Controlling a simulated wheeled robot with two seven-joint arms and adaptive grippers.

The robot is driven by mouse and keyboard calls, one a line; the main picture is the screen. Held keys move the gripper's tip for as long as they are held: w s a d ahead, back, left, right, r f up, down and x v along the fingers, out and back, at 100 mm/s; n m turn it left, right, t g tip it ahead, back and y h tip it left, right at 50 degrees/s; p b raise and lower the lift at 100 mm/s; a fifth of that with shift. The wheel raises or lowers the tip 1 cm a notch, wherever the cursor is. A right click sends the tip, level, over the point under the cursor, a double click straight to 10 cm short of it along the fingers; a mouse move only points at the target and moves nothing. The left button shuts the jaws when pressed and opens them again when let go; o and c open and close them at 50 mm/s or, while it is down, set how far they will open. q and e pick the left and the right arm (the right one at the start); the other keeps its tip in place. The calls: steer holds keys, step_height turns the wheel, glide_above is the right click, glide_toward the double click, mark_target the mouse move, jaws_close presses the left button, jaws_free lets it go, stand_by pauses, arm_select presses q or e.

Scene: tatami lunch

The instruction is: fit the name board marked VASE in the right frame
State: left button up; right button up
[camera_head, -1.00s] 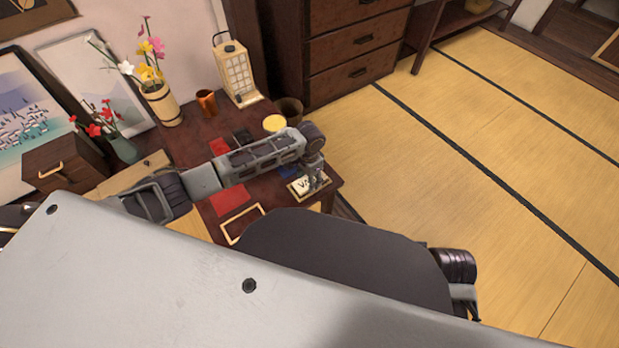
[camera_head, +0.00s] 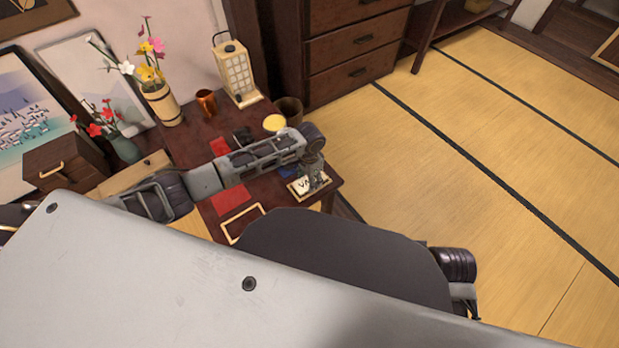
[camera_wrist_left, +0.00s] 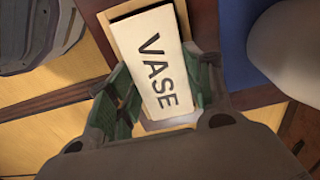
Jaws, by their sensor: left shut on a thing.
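The cream name board marked VASE (camera_head: 302,185) is in my left gripper (camera_head: 314,182) near the right end of the dark table. In the left wrist view the board (camera_wrist_left: 152,62) sits between the green pads of the shut left gripper (camera_wrist_left: 165,92), with its lettering up. The right frame (camera_head: 298,199) has a pale rim and lies under the board. Part of a pale rim (camera_wrist_left: 172,123) shows past the board's near end. I cannot tell whether the board is seated or just above. The left frame (camera_head: 243,224) is empty. My right gripper is out of view.
A lantern (camera_head: 238,75), copper cup (camera_head: 206,102) and wooden flower vase (camera_head: 163,106) stand at the back. Tatami floor (camera_head: 480,150) is open at right.

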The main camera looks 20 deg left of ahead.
arm_select(q)
steer(key=shift+f, duration=0.2)
stand_by(0.4)
steer(key=o, duration=1.1)
steer(key=shift+r, duration=0.1)
step_height(320, 180, up, 12)
steer(key=shift+s, duration=0.1)
stand_by(0.7)
